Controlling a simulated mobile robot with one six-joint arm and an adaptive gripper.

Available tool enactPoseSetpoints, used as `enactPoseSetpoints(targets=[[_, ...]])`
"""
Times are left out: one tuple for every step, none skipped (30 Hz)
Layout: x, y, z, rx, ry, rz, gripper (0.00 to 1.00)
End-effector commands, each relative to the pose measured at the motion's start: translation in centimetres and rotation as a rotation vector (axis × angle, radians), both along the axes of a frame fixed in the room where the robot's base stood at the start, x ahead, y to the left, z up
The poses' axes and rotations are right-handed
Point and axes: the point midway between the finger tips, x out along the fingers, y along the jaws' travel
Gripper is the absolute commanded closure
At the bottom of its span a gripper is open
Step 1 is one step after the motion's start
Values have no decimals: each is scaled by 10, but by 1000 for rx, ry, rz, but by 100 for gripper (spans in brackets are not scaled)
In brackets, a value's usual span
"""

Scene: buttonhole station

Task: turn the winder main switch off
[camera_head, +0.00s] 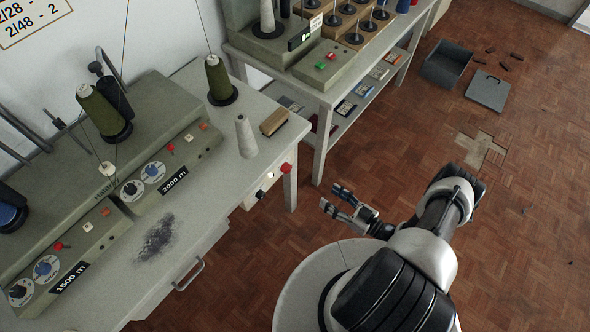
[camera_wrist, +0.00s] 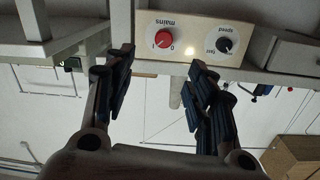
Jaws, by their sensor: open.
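The winder main switch is a red round knob (camera_wrist: 165,39) labelled "mains" on a cream panel (camera_wrist: 195,46), with I and 0 marks beside it. The wrist picture is upside down, and I cannot tell which mark the knob points to. In the head view the red knob (camera_head: 287,168) sticks out from the table's front edge. My gripper (camera_head: 331,197) is open and empty, in front of the knob and apart from it. In the wrist view the fingers of my gripper (camera_wrist: 161,60) stand apart on either side of the knob's column.
A black speed knob (camera_wrist: 225,39) sits beside the switch on the same panel. A drawer handle (camera_head: 188,274) juts out.

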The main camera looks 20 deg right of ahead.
Motion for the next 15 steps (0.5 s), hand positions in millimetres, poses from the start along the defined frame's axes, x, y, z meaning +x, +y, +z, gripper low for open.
enactPoseSetpoints(targets=[[-4,4,-1,18,-9,-2,49],[-6,6,-1,25,-13,-2,49],[-6,8,-1,30,-17,0,49],[-5,9,-1,32,-17,1,49],[-3,11,-1,33,-18,3,49],[1,14,-1,32,-18,5,49],[4,16,-1,32,-17,5,49],[7,19,-1,32,-17,6,49],[13,23,-1,32,-17,6,49],[17,26,-1,32,-17,8,49],[22,30,-1,31,-16,8,49],[29,34,-1,30,-16,8,49],[34,38,-1,30,-16,8,49],[39,42,-1,29,-17,9,49],[46,47,-1,29,-17,9,49]])
